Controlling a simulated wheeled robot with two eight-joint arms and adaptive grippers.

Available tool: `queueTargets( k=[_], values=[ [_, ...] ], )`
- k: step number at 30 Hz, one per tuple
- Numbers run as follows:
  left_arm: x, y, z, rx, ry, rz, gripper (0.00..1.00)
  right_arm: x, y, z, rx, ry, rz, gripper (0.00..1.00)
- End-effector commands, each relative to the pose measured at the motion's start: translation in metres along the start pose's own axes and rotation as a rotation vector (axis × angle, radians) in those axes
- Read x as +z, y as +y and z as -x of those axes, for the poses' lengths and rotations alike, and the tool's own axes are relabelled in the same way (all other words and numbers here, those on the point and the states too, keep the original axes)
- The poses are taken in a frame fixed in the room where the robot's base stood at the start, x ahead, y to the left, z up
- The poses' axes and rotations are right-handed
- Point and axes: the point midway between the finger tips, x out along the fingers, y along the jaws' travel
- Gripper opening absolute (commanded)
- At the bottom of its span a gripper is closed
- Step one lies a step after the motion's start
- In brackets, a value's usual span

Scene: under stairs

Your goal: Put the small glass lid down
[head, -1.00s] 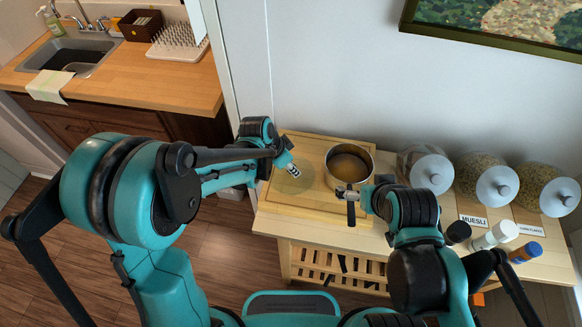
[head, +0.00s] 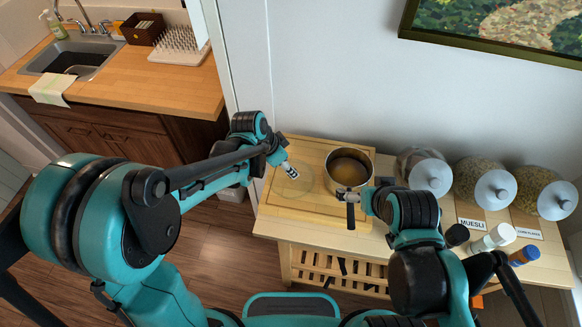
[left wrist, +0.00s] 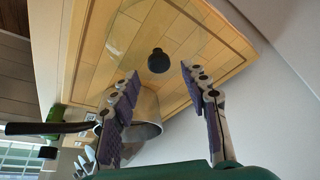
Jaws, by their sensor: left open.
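The small glass lid (head: 297,186) lies on the wooden board (head: 275,209), left of the metal pot (head: 349,169). It is see-through and its outline is faint. In the left wrist view its black knob (left wrist: 158,61) shows beyond and between the fingertips, apart from both. My left gripper (head: 291,171) is just over the lid; the left wrist view shows its two fingers (left wrist: 161,82) spread with nothing between them. My right gripper (head: 350,191) is at the pot's dark handle (head: 351,214) and appears shut on it; its fingertips are small in view.
The board lies on a wooden trolley (head: 300,232) against the wall. Several jars with pale lids (head: 495,189) stand to the right, with small bottles (head: 492,238) in front. A counter with a sink (head: 72,55) is at the far left. The board's front left is free.

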Motion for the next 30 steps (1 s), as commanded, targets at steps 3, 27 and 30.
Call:
queueTargets(
  k=[3,27,30],
  values=[
    [0.0,0.0,0.031,0.0,0.0,0.002,0.46,-0.006,0.0,0.008,0.0,0.0,0.0,1.0],
    [0.048,0.007,0.135,-0.162,0.024,0.289,0.46,-0.011,0.0,0.015,0.0,0.0,0.0,1.0],
    [0.074,0.012,0.157,-0.244,0.051,0.434,0.46,-0.011,0.0,0.015,0.0,0.0,0.0,1.0]
  ],
)
